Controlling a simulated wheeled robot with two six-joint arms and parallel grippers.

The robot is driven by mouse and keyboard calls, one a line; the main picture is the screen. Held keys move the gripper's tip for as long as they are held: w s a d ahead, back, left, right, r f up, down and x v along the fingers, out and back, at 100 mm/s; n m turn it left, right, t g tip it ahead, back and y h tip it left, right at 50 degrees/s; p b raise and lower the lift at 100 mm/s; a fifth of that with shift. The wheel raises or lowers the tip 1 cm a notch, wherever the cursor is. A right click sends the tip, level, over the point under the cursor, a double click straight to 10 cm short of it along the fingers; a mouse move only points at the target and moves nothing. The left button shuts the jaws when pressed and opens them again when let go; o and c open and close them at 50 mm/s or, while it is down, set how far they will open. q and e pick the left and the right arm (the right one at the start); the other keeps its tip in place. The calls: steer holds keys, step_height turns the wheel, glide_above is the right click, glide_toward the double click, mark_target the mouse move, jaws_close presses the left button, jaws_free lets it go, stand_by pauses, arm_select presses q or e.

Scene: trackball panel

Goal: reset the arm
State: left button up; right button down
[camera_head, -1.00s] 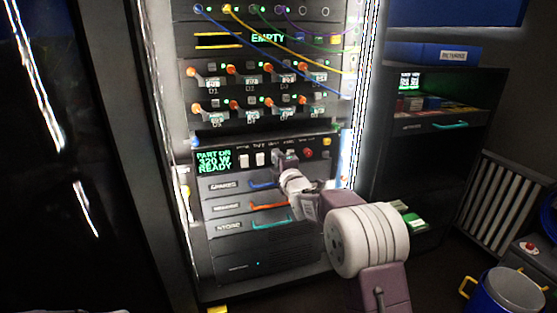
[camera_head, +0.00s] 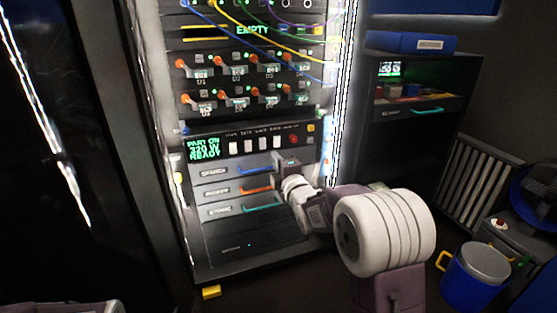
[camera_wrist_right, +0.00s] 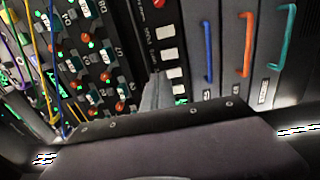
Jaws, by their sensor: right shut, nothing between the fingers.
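My right gripper (camera_head: 286,162) is in front of the rack (camera_head: 235,240), just below the right part of the control panel (camera_head: 218,148). It also shows in the right wrist view (camera_wrist_right: 157,92), its fingers together and empty. The panel has a green display (camera_head: 202,151) reading "PART ON 320 W READY", a row of white switches (camera_head: 248,145) and a red button (camera_head: 293,139). Drawers with blue (camera_head: 254,171), orange (camera_head: 255,190) and teal (camera_head: 262,206) handles lie below and left of the gripper. I cannot tell whether it touches the rack. My left gripper is not in view.
Breaker-like units with orange knobs (camera_head: 184,98) fill the rack above the panel, with loose cables hanging over them. A blue bucket (camera_head: 474,275) stands on the floor at lower right.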

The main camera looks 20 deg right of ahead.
steer(key=shift+s+f, duration=0.1)
steer(key=shift+s, duration=0.75)
step_height(320, 180, up, 6)
steer(key=s+a+p, duration=0.1)
steer(key=a+p, duration=0.1)
steer(key=p, duration=0.2)
steer(key=s+f+m+g+p, duration=0.2)
steer(key=s+f+m+g, duration=0.85)
steer(key=s, duration=0.55)
steer(key=s+f+m+g+p, duration=0.1)
steer(key=s+f+m+g, duration=0.65)
steer(key=s+f, duration=0.7)
step_height(320, 180, up, 39)
steer(key=t+p, duration=0.1)
steer(key=p, duration=3.7)
steer(key=shift+s+a+m, duration=0.2)
steer(key=shift+a+m, duration=0.1)
